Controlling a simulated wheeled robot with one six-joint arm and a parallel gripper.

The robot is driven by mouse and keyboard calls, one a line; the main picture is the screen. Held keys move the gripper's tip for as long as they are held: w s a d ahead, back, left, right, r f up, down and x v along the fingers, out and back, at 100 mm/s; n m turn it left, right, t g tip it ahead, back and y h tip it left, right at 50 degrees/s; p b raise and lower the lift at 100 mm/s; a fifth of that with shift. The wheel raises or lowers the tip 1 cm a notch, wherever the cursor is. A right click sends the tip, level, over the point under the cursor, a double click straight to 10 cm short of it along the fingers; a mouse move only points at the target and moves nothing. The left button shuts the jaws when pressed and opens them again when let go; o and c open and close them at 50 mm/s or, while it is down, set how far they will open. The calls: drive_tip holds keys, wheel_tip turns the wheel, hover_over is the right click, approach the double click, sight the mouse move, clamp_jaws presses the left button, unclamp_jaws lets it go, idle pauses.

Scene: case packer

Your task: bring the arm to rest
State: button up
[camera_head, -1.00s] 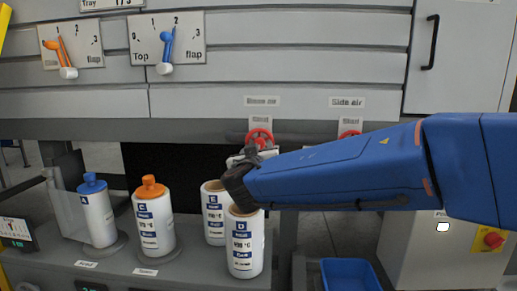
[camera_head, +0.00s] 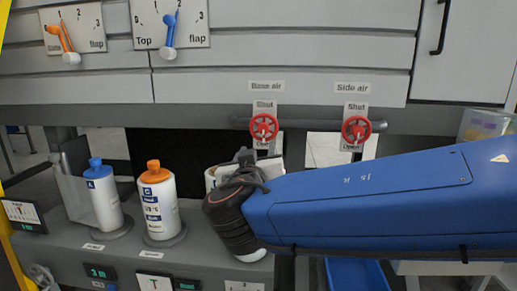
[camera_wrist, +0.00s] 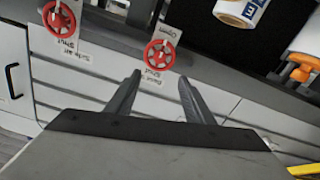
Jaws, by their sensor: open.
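Past the fingers are the grey panel and the red valve wheels for Base air (camera_head: 264,127) and Side air (camera_head: 357,130). The fingers look apart from the nearer wheel (camera_wrist: 159,55). In the head view the fingers are hidden behind the wrist.
Bottles with a blue cap (camera_head: 101,196) and an orange cap (camera_head: 158,203) stand on the grey shelf at left. Other white bottles are mostly hidden behind my wrist. A blue bin (camera_head: 357,272) is below my arm. Orange (camera_head: 63,40) and blue (camera_head: 170,30) flap levers are above.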

drive_tip(key=shift+s, duration=0.2)
drive_tip(key=s+d+f+m+g+h, duration=0.1)
drive_tip(key=s+d+f+g+h, duration=0.2)
drive_tip(key=d+f, duration=0.75)
drive_tip(key=s+d+f+m+g+h, duration=0.1)
drive_tip(key=d+f+g+h, duration=0.3)
drive_tip(key=d, duration=1.3)
drive_tip(key=s+d+f+g+y, duration=0.2)
drive_tip(key=s+f, duration=0.3)
drive_tip(key=s, duration=0.3)
drive_tip(key=s+d+f+g+y, duration=0.3)
drive_tip(key=s+f+g+y, duration=0.1)
drive_tip(key=s, duration=0.5)
drive_tip(key=shift+s+d+f+y, duration=0.15)
drive_tip(key=shift+d+f+y, duration=0.15)
drive_tip(key=shift+f+y, duration=0.65)
